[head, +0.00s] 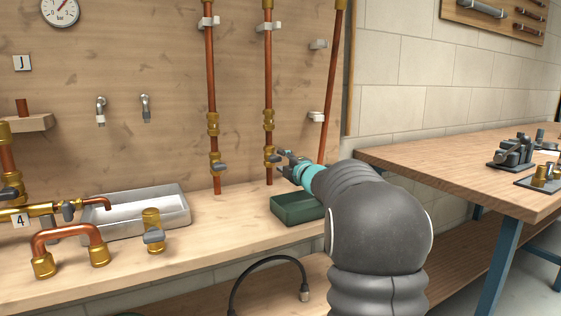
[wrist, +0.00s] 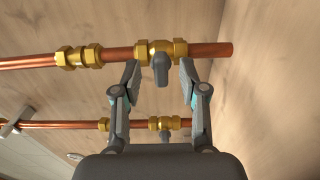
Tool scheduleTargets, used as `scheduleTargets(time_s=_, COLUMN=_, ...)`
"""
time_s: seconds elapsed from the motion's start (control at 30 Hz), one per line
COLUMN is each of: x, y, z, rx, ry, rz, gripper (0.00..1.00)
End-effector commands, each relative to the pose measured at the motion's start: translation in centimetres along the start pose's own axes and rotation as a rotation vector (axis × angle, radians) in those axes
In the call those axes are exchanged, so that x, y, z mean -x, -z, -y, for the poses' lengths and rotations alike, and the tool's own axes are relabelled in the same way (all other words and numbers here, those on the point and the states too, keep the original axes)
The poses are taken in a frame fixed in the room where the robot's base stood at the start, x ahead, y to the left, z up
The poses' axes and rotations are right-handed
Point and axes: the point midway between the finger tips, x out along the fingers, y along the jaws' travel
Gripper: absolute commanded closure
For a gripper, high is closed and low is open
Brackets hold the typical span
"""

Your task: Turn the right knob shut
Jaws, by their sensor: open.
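The right knob (wrist: 161,70) is a small grey handle on a brass valve of a copper pipe. In the head view its valve (head: 269,153) is low on the middle upright pipe, and my gripper partly covers the knob. My gripper (head: 284,159) reaches it from the right. In the wrist view my gripper (wrist: 160,67) is open, with one finger on each side of the knob. Gaps show between the knob and both fingers. The left knob (head: 219,167) is on the neighbouring pipe and also shows lower in the wrist view (wrist: 165,137).
A green box (head: 297,209) sits on the bench below my gripper. A third copper pipe (head: 331,90) stands close to the right. A grey tray (head: 140,216), a brass valve (head: 152,228) and a bent copper pipe (head: 68,233) stand at the left. A wooden table (head: 440,161) is at the right.

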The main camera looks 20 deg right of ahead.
Motion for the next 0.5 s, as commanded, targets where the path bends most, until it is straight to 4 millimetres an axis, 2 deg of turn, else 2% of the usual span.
scheduleTargets(time_s=0.3, x=6.3, y=0.0, z=-0.1, rx=-0.002, ry=-0.002, rz=0.001, gripper=0.57)
scheduleTargets(time_s=0.5, x=8.8, y=0.1, z=-0.1, rx=-0.001, ry=-0.002, rz=0.000, gripper=0.57)
